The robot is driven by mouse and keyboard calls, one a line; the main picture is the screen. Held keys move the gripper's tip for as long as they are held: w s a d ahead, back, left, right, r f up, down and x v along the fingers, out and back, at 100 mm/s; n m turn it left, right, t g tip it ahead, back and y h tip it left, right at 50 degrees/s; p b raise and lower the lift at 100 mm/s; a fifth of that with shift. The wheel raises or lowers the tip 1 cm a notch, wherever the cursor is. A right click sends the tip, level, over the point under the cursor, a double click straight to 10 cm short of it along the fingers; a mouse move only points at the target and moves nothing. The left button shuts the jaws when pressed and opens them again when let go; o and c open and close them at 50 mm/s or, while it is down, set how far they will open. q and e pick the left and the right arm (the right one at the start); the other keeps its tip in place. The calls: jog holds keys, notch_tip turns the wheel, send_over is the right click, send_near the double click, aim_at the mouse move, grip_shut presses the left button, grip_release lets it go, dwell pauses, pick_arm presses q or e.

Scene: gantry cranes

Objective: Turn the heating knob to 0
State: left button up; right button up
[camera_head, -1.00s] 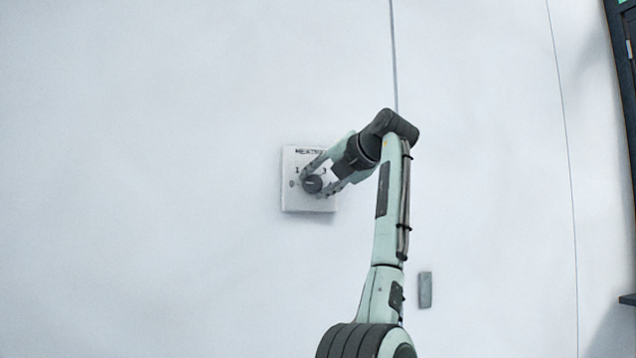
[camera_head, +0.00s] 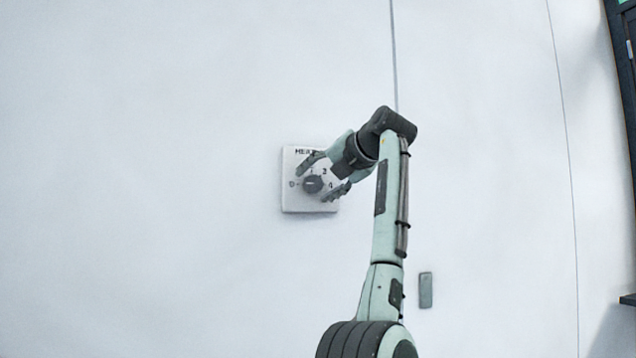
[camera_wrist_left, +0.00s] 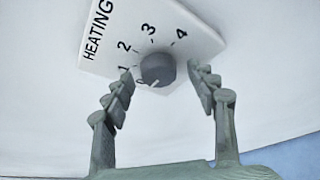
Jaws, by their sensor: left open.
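The heating knob (camera_head: 313,184) is a round dark grey dial on a white square panel (camera_head: 291,203) on the wall. In the left wrist view the knob (camera_wrist_left: 157,69) has numbers 0 to 4 around it, and a small white mark on its lower edge lies on the side near the 0. My left gripper (camera_head: 315,180) is open, with one finger to each side of the knob. In the wrist view gaps show between both fingertips and the knob. The fingers hide part of the panel's lettering in the head view. My right gripper is not in view.
The wall around the panel is plain and clear. A small grey plate (camera_head: 426,290) is on the wall at the lower right. A vertical seam (camera_head: 393,50) runs above my arm. A dark frame (camera_head: 622,70) stands at the far right edge.

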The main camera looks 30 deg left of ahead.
pick_arm(q)
jog(key=shift+d, duration=0.1)
jog(key=v, duration=1.2)
